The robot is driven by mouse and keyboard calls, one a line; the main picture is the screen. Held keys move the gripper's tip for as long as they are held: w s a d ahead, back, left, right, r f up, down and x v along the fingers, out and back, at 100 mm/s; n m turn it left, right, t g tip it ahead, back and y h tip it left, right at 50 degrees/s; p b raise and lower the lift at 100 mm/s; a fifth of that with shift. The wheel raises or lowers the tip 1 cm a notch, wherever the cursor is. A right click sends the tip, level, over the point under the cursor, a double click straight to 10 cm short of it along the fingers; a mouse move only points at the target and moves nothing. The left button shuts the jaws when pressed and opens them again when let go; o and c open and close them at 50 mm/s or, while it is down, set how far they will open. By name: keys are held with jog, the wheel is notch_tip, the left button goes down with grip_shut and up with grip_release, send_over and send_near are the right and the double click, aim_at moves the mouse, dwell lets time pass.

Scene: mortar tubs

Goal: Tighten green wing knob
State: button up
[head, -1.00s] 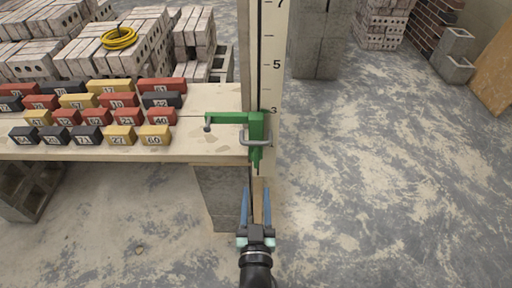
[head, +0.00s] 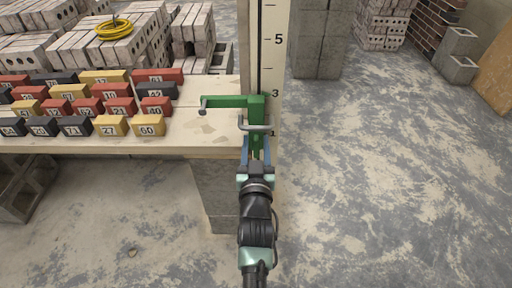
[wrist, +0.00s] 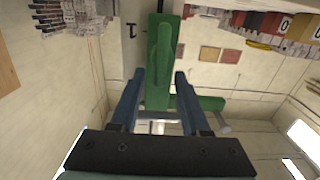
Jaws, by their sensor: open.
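The green clamp (head: 232,101) sits at the right end of the wooden bench, against a white measuring post, with a metal bar across its front. Its green wing knob (head: 256,145) hangs low on the clamp, partly hidden by my gripper in the head view. In the wrist view the long green wing (wrist: 161,50) runs up and down the picture. My gripper (head: 256,148) is open just below the clamp. Its blue fingers (wrist: 159,75) lie to the left and right of the green part in the wrist view, with gaps visible on both sides.
The wooden bench (head: 200,134) carries rows of numbered red, yellow and black blocks (head: 110,127) left of the clamp. The measuring post (head: 271,60) rises beside the clamp. Concrete blocks (head: 215,185) stand under the bench. The floor to the right is clear.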

grip_shut()
jog(key=shift+d+m, duration=0.1)
jog(key=shift+m, duration=0.2)
dwell(0.4)
jog(key=m, duration=0.2)
jog(key=d+m+b, duration=0.1)
jog(key=m, duration=0.1)
jog(key=shift+f, duration=0.2)
jog(key=shift+d+f+m+b, duration=0.25)
jog(key=shift+f+m+b, duration=0.15)
jog(key=shift+m, duration=1.8)
jog(key=shift+d+f+m+b, duration=0.25)
jog(key=shift+f+m, duration=0.1)
jog(key=shift+m, duration=1.85)
jog(key=shift+d+f+m+b, duration=0.25)
jog(key=shift+f+m+b, duration=0.15)
jog(key=shift+m, duration=1.8)
